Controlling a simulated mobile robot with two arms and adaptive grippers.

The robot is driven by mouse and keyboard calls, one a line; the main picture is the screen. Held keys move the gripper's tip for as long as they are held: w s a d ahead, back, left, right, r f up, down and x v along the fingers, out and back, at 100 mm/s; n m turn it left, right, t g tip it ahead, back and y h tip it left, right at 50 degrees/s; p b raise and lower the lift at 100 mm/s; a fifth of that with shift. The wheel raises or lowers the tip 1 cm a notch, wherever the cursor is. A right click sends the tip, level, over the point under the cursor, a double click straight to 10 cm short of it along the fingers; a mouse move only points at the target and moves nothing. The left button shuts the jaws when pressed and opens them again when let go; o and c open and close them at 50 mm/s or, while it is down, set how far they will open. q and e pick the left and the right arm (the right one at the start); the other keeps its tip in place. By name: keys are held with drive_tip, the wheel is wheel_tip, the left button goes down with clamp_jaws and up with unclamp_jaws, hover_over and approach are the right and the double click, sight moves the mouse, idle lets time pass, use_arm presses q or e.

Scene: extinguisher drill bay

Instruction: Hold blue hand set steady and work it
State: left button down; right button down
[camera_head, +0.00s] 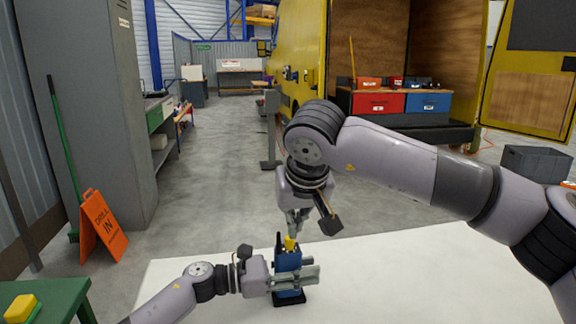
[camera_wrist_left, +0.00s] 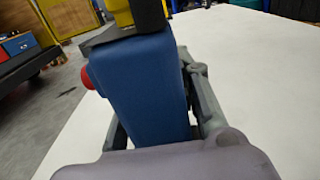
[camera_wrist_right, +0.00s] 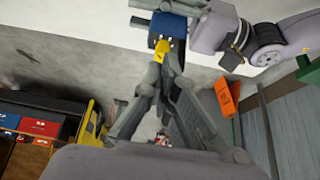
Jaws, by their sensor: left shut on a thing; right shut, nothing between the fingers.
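The blue hand set (camera_head: 288,262) stands upright on a black base on the white table, with a yellow part (camera_head: 290,243) and a black stub on top. My left gripper (camera_head: 312,272) is shut on its body from the left, one finger on each side. In the left wrist view the blue body (camera_wrist_left: 150,85) fills the space between the fingers, and a red button (camera_wrist_left: 87,78) shows on its side. My right gripper (camera_head: 293,231) points down just above the yellow part, shut and empty. In the right wrist view its tips are close to the yellow part (camera_wrist_right: 162,52); I cannot tell whether they touch.
The white table (camera_head: 400,275) is clear around the hand set. An orange drill sign (camera_head: 103,225) and a green table (camera_head: 45,300) stand at left. Red (camera_head: 377,103) and blue (camera_head: 428,103) boxes sit at the yellow van's rear. A grey crate (camera_head: 536,163) is at right.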

drive_tip(key=shift+f, duration=2.2)
drive_tip(key=shift+w+a, duration=0.1)
drive_tip(key=shift+w, duration=0.35)
use_arm(q)
drive_tip(key=shift+s+d, duration=0.1)
drive_tip(key=shift+s, duration=0.05)
use_arm(e)
drive_tip(key=shift+a, duration=0.2)
drive_tip(key=shift+s, duration=0.15)
drive_tip(key=shift+s, duration=0.3)
wheel_tip(320, 180, up, 6)
hover_over(290, 248)
drive_tip(key=s, duration=0.3)
drive_tip(key=shift+w+d, duration=0.2)
drive_tip(key=shift+d, duration=0.05)
use_arm(q)
drive_tip(key=c, duration=1.1)
unclamp_jaws()
